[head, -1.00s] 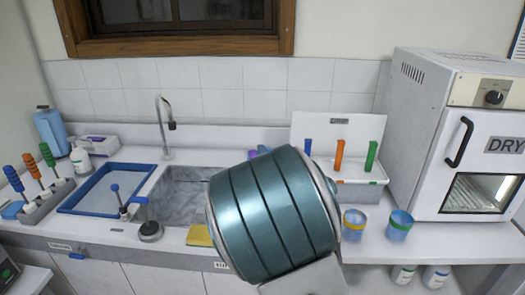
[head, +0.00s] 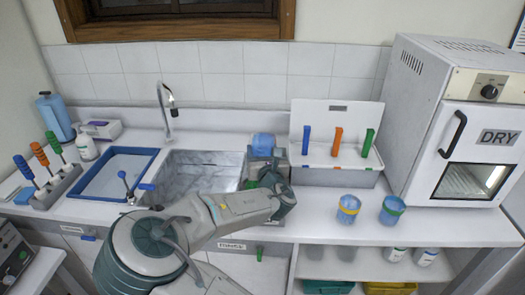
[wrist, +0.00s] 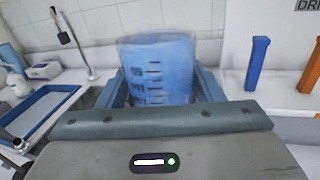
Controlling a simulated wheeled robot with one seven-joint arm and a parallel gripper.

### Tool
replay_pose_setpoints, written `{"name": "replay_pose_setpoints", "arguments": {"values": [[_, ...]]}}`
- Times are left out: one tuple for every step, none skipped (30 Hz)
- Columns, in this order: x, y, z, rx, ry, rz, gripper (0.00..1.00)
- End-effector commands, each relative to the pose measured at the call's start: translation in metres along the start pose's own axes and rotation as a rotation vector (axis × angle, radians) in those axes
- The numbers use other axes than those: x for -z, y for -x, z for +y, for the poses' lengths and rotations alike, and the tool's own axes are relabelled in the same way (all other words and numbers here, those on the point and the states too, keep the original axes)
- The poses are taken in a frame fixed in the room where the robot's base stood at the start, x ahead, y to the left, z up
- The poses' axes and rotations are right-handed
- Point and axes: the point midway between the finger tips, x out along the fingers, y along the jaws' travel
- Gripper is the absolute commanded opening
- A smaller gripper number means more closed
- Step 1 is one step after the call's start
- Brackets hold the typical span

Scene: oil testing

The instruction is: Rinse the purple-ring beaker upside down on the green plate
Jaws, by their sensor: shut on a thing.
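A translucent blue beaker (head: 263,141) stands out above my gripper just right of the sink in the head view. In the wrist view the beaker (wrist: 155,70) sits between the two blue fingers of my gripper (wrist: 158,90), which is shut on it. Dark graduation marks show on its wall. I cannot make out its purple ring or which end is its mouth. A small green patch (head: 250,184) shows at the sink's right edge beside my arm; I cannot tell if it is the green plate, as my arm covers much of that area.
The sink (head: 200,172) with its tall faucet (head: 163,112) lies left of my gripper. A yellow-ringed beaker (head: 347,209) and a green-ringed beaker (head: 391,210) stand on the counter to the right. Behind them is a white box (head: 335,178) with coloured clips; the dryer (head: 455,130) is far right.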

Motion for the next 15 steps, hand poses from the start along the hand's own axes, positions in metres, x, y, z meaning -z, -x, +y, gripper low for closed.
{"name": "replay_pose_setpoints", "arguments": {"values": [[0.002,0.000,0.001,-0.002,0.066,0.000,0.36],[0.008,0.000,0.000,-0.001,0.077,0.000,0.36],[0.017,0.000,-0.001,0.000,0.067,0.000,0.36],[0.022,0.000,-0.001,0.000,0.066,0.000,0.36],[0.026,0.000,-0.001,0.000,0.065,0.000,0.36],[0.031,0.000,-0.002,0.000,0.064,0.000,0.36],[0.035,0.000,-0.002,0.000,0.063,0.000,0.36],[0.039,0.000,-0.002,0.000,0.062,0.000,0.36],[0.043,0.000,-0.003,0.000,0.061,0.000,0.36],[0.046,0.000,-0.003,0.000,0.060,-0.001,0.36],[0.049,0.000,-0.003,0.000,0.060,-0.001,0.36],[0.052,0.000,-0.003,0.000,0.060,-0.001,0.36],[0.054,0.000,-0.003,0.000,0.060,-0.001,0.36],[0.056,0.000,-0.003,0.000,0.060,-0.001,0.36],[0.058,0.000,-0.003,0.000,0.060,-0.001,0.36]]}}
